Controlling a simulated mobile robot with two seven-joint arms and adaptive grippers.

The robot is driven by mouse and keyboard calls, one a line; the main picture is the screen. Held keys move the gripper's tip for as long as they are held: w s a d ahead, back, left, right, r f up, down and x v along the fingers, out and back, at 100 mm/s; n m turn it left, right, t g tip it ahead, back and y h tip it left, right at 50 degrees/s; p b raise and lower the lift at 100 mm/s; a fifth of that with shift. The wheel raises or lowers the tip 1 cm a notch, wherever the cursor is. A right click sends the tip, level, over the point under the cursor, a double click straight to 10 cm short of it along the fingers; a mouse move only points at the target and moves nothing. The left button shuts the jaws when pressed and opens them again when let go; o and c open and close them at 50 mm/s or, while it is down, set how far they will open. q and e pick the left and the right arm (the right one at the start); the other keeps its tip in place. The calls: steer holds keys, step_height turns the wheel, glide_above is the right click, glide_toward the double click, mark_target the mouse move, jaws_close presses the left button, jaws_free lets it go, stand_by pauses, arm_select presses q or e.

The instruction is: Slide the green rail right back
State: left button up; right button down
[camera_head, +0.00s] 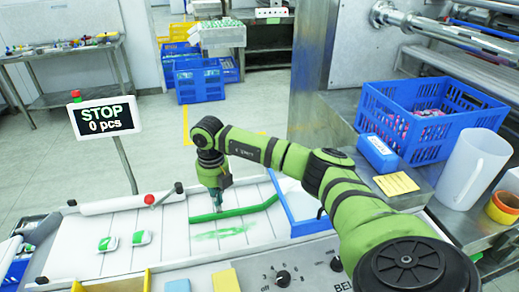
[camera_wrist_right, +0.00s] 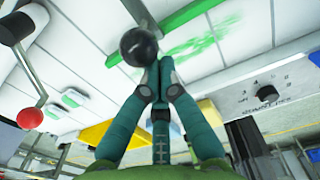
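The green rail (camera_head: 235,212) lies across the white belt in the head view; part of it shows at the top of the wrist view (camera_wrist_right: 185,18). A post with a black ball knob (camera_head: 178,187) stands by the rail's left end. My right gripper (camera_head: 218,197) hangs above the rail, to the right of the knob in the head view. In the wrist view its fingertips (camera_wrist_right: 162,63) come together just below the black knob (camera_wrist_right: 138,45), with nothing visibly held between them. Contact with the knob cannot be told. My left gripper is not in view.
A blue tray (camera_head: 303,213) is to the right. A control panel with a dial (camera_head: 283,278) is in front. A STOP sign (camera_head: 104,117) stands behind.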

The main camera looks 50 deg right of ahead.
steer(key=shift+w+d+b, duration=0.2)
steer(key=shift+w+b, duration=0.1)
steer(key=shift+w, duration=0.05)
steer(key=shift+w+d+b, duration=0.4)
steer(key=shift+w+b, duration=0.1)
steer(key=shift+w, duration=0.2)
steer(key=shift+w+d+b, duration=0.4)
steer(key=shift+w+b, duration=0.1)
steer(key=shift+w, duration=0.15)
steer(key=shift+s, duration=0.15)
steer(key=shift+s+a+p, duration=0.4)
steer(key=shift+s+p, duration=0.2)
steer(key=shift+p, duration=0.1)
step_height(320, 180, up, 8)
steer(key=p, duration=0.6)
steer(key=shift+r, duration=0.1)
